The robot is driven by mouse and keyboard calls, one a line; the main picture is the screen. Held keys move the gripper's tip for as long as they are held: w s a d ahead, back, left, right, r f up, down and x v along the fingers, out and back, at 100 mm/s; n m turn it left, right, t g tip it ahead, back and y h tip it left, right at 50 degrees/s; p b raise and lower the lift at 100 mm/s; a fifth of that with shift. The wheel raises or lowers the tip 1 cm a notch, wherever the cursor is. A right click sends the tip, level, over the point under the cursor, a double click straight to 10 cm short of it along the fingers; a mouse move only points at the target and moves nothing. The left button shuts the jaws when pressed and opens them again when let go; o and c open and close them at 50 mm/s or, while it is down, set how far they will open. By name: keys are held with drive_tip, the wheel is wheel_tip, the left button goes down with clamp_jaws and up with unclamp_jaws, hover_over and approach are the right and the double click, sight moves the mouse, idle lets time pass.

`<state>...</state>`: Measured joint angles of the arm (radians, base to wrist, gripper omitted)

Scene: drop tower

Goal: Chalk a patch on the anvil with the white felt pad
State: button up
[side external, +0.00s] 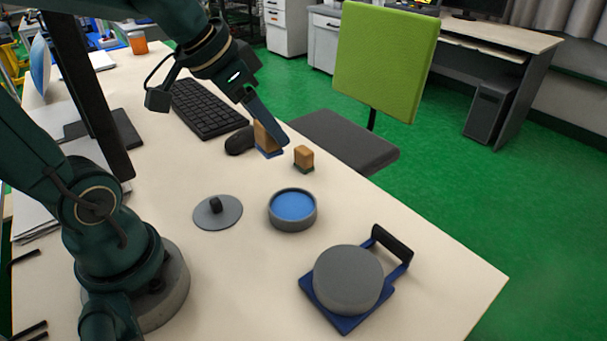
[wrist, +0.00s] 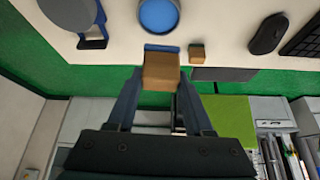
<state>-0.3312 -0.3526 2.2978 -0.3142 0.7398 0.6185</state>
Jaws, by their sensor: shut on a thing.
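My gripper (side external: 272,138) is shut on a wooden block (wrist: 161,72) with a blue pad on its underside, held upright. The block (side external: 264,134) shows partly behind a finger in the side view, near the mouse; I cannot tell whether it touches the table. A second wooden block (side external: 304,156) with a dark green underside stands just to its right. No white felt shows on either block. The anvil seems to be the grey round block (side external: 348,279) on a blue handled base (side external: 343,323) at the front right; its bare top shows no mark. It also shows in the wrist view (wrist: 70,12).
A round grey dish (side external: 292,222) with a blue filling stands open between the blocks and the anvil. A grey knobbed lid (side external: 218,213) lies left of it. A mouse (side external: 240,140) and keyboard (side external: 207,108) lie behind. A green chair (side external: 385,60) stands beyond the table edge.

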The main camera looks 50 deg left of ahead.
drive_tip(key=shift+d+r+m+h, duration=0.1)
drive_tip(key=shift+d+m+h, duration=0.15)
drive_tip(key=shift+m, duration=0.35)
drive_tip(key=s+d+f+m+g+h, duration=0.1)
drive_tip(key=s+d+m+g+h, duration=0.15)
drive_tip(key=d+m, duration=0.6)
drive_tip(key=s+d+f+m+g+h, duration=0.15)
drive_tip(key=d+m+g, duration=0.25)
drive_tip(key=d+m, duration=0.45)
drive_tip(key=shift+n+t+h, duration=0.25)
drive_tip(key=shift+n+h, duration=0.2)
drive_tip(key=shift+n, duration=0.25)
drive_tip(key=shift+w+d+f, duration=0.1)
drive_tip(key=shift+d+f, duration=0.05)
drive_tip(key=shift+f, duration=1)
drive_tip(key=shift+d+f, duration=0.2)
drive_tip(key=shift+f, duration=0.95)
drive_tip(key=shift+w+d+f, duration=0.1)
drive_tip(key=shift+d+f, duration=0.05)
drive_tip(key=shift+f, duration=1)
drive_tip(key=shift+w+d+f, duration=0.1)
drive_tip(key=shift+w+f, duration=0.3)
drive_tip(key=shift+f, duration=0.2)
drive_tip(key=shift+w, duration=3.3)
drive_tip(key=shift+s, duration=3.75)
wheel_tip(320, 180, up, 2)
drive_tip(key=shift+w+r, duration=0.1)
drive_tip(key=shift+r, duration=2.9)
